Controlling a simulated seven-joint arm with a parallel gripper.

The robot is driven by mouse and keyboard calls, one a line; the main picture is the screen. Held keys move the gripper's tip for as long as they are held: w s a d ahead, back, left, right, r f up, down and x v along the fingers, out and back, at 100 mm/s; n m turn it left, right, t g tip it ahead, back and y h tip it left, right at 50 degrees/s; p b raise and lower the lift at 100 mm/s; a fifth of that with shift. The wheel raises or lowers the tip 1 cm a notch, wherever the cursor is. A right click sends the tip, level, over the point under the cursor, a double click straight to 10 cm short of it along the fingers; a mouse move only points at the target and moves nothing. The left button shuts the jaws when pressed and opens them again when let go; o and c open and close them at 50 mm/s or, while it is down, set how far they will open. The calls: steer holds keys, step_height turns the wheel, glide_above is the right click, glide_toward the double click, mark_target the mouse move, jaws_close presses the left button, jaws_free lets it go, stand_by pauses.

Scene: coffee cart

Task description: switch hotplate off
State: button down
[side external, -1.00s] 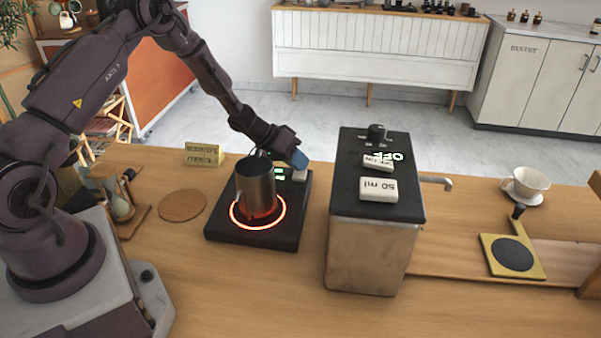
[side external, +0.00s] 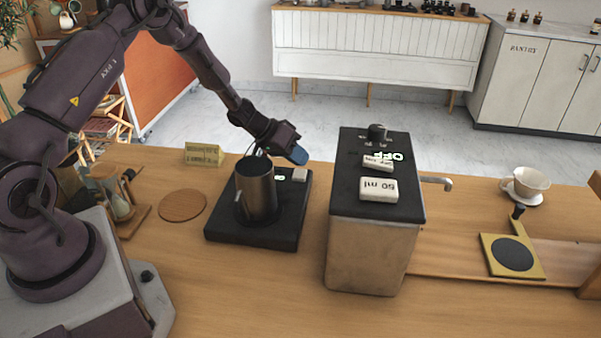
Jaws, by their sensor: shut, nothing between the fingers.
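The black hotplate (side external: 224,231) sits on the wooden counter, and no glowing ring shows on it. A dark metal mug (side external: 257,192) stands upright on the hotplate. A small pale button (side external: 299,175) is at the hotplate's back right corner, with a small lit white mark (side external: 280,178) beside it. My gripper (side external: 299,157), with blue fingertips, is shut and empty just above and behind the button. A small gap shows between the fingertips and the button.
A boxy machine (side external: 370,250) with a black top, a knob and labelled buttons stands right of the hotplate. A round wooden coaster (side external: 182,206), a yellow sign (side external: 203,155) and an hourglass (side external: 118,200) are to the left. A white cup (side external: 528,183) is far right.

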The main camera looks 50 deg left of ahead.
mark_target(298, 172)
step_height(298, 172, up, 6)
stand_by(0.8)
